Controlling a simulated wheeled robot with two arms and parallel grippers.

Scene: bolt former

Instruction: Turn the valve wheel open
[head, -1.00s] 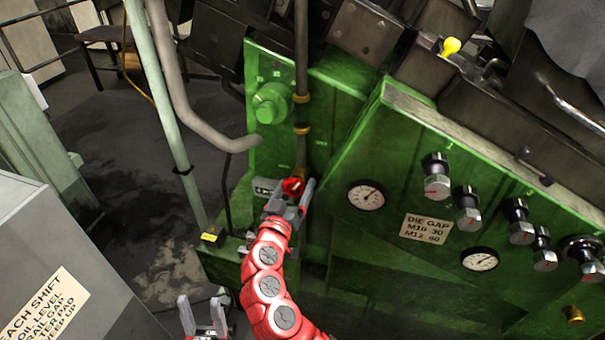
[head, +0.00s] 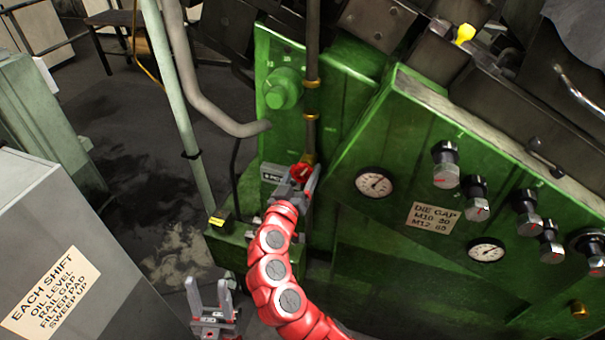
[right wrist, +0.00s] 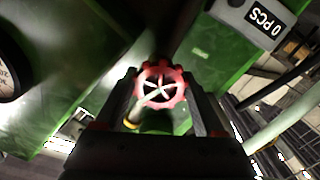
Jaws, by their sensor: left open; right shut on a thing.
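The red valve wheel (head: 301,171) sits at the foot of a vertical pipe on the green machine. In the right wrist view the wheel (right wrist: 161,88) shows its spokes and scalloped rim between the two fingers. My right gripper (head: 295,182) is shut on the wheel, one finger on each side of its rim; it also shows in the right wrist view (right wrist: 160,100). In the head view the gripper hides part of the wheel. My left gripper (head: 209,299) is open and empty, low in the picture, well apart from the wheel.
The green machine has gauges (head: 374,183) and several knobs (head: 446,165) to the right of the wheel. A counter box (right wrist: 255,18) is close to the wheel. Pipes (head: 178,110) stand at the left. A grey cabinet (head: 60,240) with a notice fills the lower left.

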